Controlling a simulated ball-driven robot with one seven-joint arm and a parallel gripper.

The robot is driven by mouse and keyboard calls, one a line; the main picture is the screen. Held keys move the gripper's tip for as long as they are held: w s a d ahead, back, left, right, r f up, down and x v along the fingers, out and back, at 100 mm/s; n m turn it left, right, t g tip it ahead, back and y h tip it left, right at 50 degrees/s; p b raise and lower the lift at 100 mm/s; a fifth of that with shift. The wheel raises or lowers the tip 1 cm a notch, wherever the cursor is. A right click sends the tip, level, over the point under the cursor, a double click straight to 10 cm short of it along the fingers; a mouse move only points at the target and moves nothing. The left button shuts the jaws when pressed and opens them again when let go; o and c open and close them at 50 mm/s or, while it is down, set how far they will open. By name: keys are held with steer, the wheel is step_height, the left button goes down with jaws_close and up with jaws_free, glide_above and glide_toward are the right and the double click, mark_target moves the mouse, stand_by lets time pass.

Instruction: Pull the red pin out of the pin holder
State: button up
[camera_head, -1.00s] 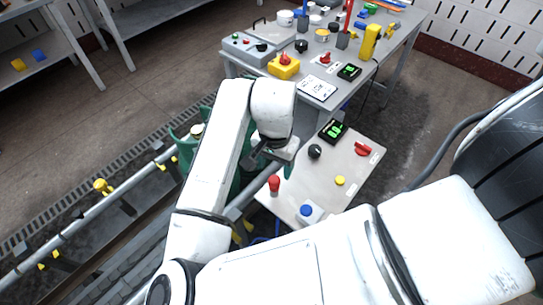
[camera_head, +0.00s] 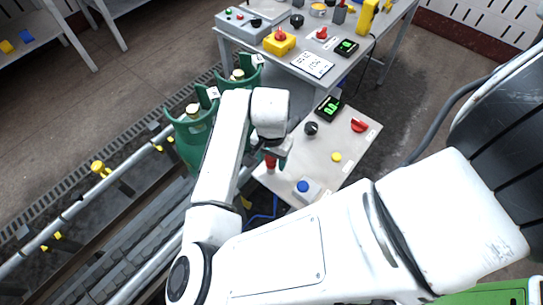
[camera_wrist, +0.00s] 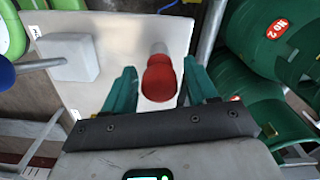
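The red pin (camera_head: 270,163) stands at the near left corner of the grey panel (camera_head: 337,137). In the wrist view the red pin (camera_wrist: 159,80) shows a rounded red head with a pale grey part beyond it. That pale part may be the pin holder (camera_wrist: 159,48); it is mostly hidden behind the head. My gripper (camera_wrist: 159,68) has two green fingers, one on each side of the red head, with narrow gaps beside it. It is open. In the head view my gripper (camera_head: 280,154) is right at the pin, partly covering it.
A table (camera_head: 330,82) with devices stands behind.

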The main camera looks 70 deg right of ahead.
jaws_close()
stand_by(0.7)
